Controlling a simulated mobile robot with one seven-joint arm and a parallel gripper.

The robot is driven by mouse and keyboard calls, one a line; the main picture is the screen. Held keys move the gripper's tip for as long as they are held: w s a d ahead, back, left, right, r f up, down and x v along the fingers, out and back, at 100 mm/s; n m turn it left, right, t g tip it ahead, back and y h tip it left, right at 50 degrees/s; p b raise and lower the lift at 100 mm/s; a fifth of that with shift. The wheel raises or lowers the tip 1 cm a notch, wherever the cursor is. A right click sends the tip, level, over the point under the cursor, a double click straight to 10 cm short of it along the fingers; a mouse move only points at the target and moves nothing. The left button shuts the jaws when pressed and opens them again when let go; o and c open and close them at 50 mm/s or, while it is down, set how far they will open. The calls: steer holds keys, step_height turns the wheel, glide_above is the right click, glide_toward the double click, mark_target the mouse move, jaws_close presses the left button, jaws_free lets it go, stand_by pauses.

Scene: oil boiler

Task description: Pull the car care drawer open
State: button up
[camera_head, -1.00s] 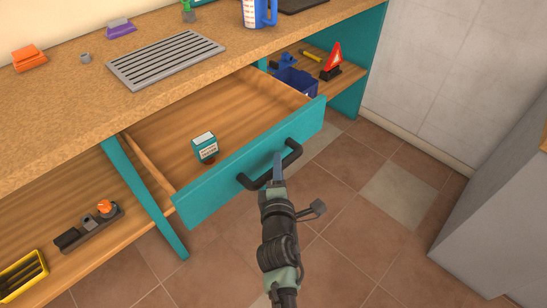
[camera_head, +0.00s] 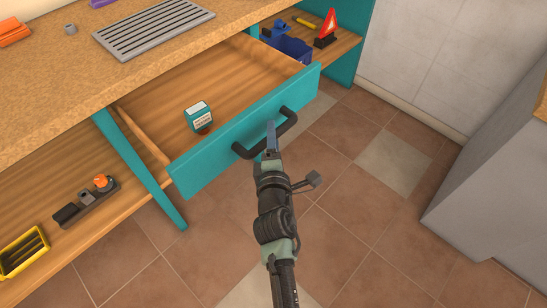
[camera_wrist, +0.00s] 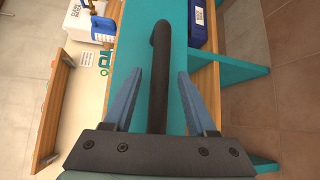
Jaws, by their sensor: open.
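The car care drawer (camera_head: 247,131) has a teal front and stands well out from under the worktop in the head view. A small teal and white box (camera_head: 198,116) stands inside it. The dark bar handle (camera_head: 241,152) is on the drawer front. My gripper (camera_head: 271,136) is at the handle's middle in the head view. In the wrist view, my gripper (camera_wrist: 157,88) is open, with its two blue fingers apart on either side of the handle (camera_wrist: 160,70). Gaps show between the fingers and the bar.
The worktop (camera_head: 60,90) holds a grey grate (camera_head: 152,27). A blue bin (camera_head: 287,45) and a red warning triangle (camera_head: 327,27) are on the right shelf. A yellow tray (camera_head: 22,252) is on the lower left shelf. A grey cabinet (camera_head: 490,190) stands right; tiled floor between is clear.

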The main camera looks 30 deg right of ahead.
steer(key=v, duration=1.2)
steer(key=shift+w+r, duration=0.15)
steer(key=w+a+r+m+t, duration=0.2)
steer(key=r+m, duration=0.1)
steer(key=r, duration=0.7)
steer(key=w+a+r+m+t, duration=0.1)
steer(key=w+r+m+t, duration=0.15)
steer(key=r, duration=0.65)
steer(key=w+a+r+m+t, duration=0.15)
steer(key=r+m, duration=0.25)
steer(key=r, duration=0.6)
steer(key=s+a+r+m+t+y, duration=0.2)
steer(key=s+a+r+y, duration=0.15)
steer(key=r, duration=0.55)
steer(key=s+a+r+m+t+y+p, duration=0.1)
steer(key=s+a+r+t+y, duration=0.2)
steer(key=r, duration=0.6)
steer(key=s+a+r+m+t+y, duration=0.15)
steer(key=s+a+r, duration=0.3)
steer(key=r, duration=0.55)
step_height(320, 180, up, 20)
steer(key=p, duration=2)
steer(key=shift+w+f+m+h+p, duration=0.2)
steer(key=shift+w+m+h+p, duration=0.1)
steer(key=shift+w+h+p, duration=0.15)
steer(key=shift+f, duration=0.1)
